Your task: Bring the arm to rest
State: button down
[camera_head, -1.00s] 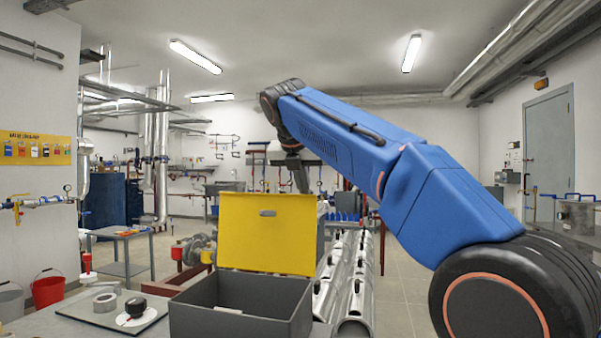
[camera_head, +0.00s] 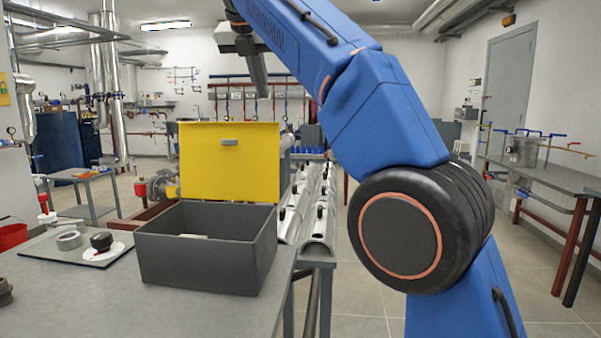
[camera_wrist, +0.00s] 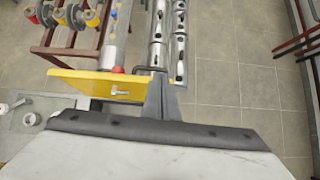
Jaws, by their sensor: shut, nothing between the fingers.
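My gripper (camera_head: 263,92) hangs from the end of my raised blue arm, near the top middle of the head view. Part of my arm is cut off by the top of the head view.
An open dark grey box (camera_head: 205,268) stands on the grey table (camera_head: 100,310). A tray (camera_head: 88,256) with a tape roll (camera_head: 69,240) is left of it. Silver pipes (camera_head: 318,215) lie behind. A side bench (camera_head: 560,180) stands at right. Floor between is clear.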

jog(key=s+d+f+m+g, duration=0.1)
jog(key=s+d+f+m, duration=0.3)
jog(key=d, duration=0.6)
jog(key=s+d+f+m, duration=0.1)
jog(key=d+f+m, duration=0.55)
jog(key=d, duration=0.25)
jog(key=s+d+f+m+g, duration=0.1)
jog(key=s+d+f+m, duration=0.2)
jog(key=d+f+m, duration=0.5)
jog(key=s+d+f+m, duration=0.5)
jog(key=s+f, duration=0.3)
jog(key=f, duration=0.2)
jog(key=s+d+f+m, duration=0.5)
jog(key=s+f, duration=0.4)
jog(key=f, duration=0.2)
jog(key=s+d+f+m+g, duration=0.1)
jog(key=s+d+f+m, duration=0.4)
jog(key=s+f, duration=0.4)
notch_tip(320, 180, down, 2)
jog(key=shift+d+f+m+y, duration=0.2)
jog(key=shift+m+y, duration=0.2)
jog(key=shift+m, duration=0.15)
